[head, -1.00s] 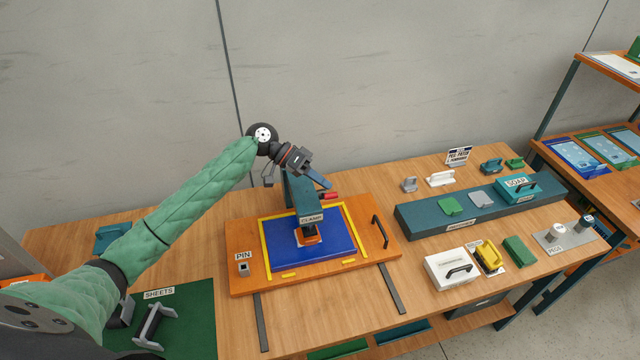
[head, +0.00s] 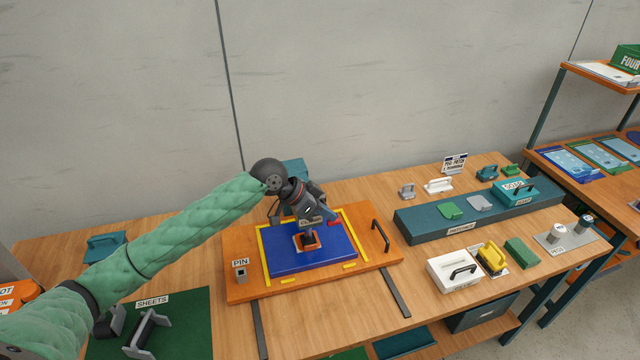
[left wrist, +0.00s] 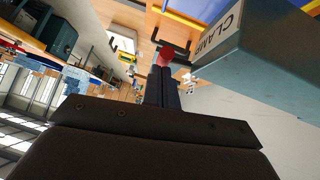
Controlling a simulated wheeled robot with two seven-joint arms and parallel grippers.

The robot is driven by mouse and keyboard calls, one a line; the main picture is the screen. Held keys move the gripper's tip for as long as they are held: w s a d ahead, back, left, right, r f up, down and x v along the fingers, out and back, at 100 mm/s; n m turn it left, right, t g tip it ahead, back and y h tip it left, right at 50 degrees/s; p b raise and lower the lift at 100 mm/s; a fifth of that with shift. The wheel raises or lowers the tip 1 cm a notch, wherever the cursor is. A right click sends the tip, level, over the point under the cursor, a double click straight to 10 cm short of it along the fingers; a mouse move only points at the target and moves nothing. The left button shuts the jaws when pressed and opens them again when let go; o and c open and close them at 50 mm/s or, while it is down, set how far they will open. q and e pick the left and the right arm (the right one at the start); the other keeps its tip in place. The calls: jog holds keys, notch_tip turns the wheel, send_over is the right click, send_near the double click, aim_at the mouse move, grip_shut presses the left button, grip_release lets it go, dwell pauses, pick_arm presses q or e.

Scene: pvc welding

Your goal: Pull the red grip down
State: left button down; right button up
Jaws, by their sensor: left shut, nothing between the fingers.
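The teal clamp (head: 296,170) stands on the orange board, partly hidden behind my left gripper and wrist. Its orange foot (head: 308,241) is over the blue panel (head: 284,262). A small part of the red grip (head: 334,224) shows at the clamp's right side, just below the fingers of my left gripper (head: 331,213). In the left wrist view the shut, empty fingers (left wrist: 162,70) end at the red grip (left wrist: 166,54), with the clamp's labelled arm (left wrist: 240,45) beside them. I cannot tell whether they touch it. My right gripper is not in view.
The orange board (head: 238,290) carries a pin block (head: 241,272) at left and a dark handle (head: 381,236) at right. A long teal block (head: 425,227) and several small handled tools stand to the right. A green mat (head: 190,335) lies front left.

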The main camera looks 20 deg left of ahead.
pick_arm(q)
jog(key=shift+s+d+f, duration=0.1)
jog(key=shift+s+f, duration=0.1)
jog(key=shift+f, duration=0.35)
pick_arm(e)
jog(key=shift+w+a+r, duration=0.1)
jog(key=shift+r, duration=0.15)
pick_arm(q)
jog(key=shift+s+f, duration=0.1)
jog(key=shift+f, duration=0.1)
jog(key=shift+r, duration=0.1)
